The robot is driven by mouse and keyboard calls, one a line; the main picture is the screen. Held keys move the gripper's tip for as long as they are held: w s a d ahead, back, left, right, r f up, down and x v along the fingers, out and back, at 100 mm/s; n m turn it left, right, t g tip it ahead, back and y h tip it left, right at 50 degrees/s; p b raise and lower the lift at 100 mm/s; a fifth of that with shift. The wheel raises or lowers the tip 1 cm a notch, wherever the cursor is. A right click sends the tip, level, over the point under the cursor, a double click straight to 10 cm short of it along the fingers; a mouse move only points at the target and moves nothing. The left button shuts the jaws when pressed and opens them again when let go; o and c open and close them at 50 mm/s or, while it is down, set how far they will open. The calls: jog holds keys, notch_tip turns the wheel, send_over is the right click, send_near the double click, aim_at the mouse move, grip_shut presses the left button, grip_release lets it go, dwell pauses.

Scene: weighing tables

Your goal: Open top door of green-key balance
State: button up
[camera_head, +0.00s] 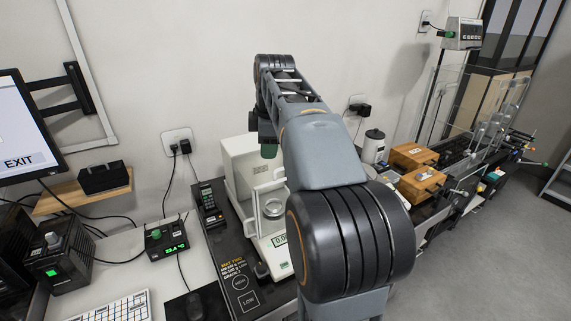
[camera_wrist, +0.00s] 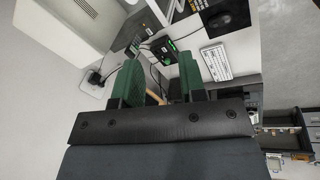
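The white balance (camera_head: 240,160) stands on a dark slab, with a glass-sided chamber, a round pan (camera_head: 272,208) inside and a lit display (camera_head: 282,240). A small green mark (camera_head: 285,265) shows low on its front. My arm covers its right side, and I cannot tell how its top door stands. My gripper (camera_head: 268,151) is at the balance's upper part, mostly hidden behind my arm; contact cannot be told. In the wrist view my gripper (camera_wrist: 158,80) has two green fingers apart, with nothing held between them. A white housing (camera_wrist: 75,25) with a slotted panel is at upper left.
A dark handset (camera_head: 209,203) stands left of the balance. A box with green digits (camera_head: 166,241), a keyboard (camera_head: 120,308) and a monitor (camera_head: 20,125) are further left. Wooden boxes (camera_head: 420,183), a white jar (camera_head: 373,148) and glass panels (camera_head: 480,105) are at right.

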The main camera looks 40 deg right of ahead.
jog(key=w+d+r+n, duration=0.1)
jog(key=d+r+n, duration=0.25)
jog(key=d, duration=0.35)
jog(key=shift+n, duration=0.55)
jog(key=x, duration=0.4)
jog(key=b+x, duration=0.1)
jog(key=x, duration=0.4)
jog(key=b+x, duration=0.1)
jog(key=x, duration=0.4)
jog(key=shift+s+d, duration=0.15)
jog(key=shift+s, duration=0.1)
jog(key=shift+c, duration=0.4)
grip_shut()
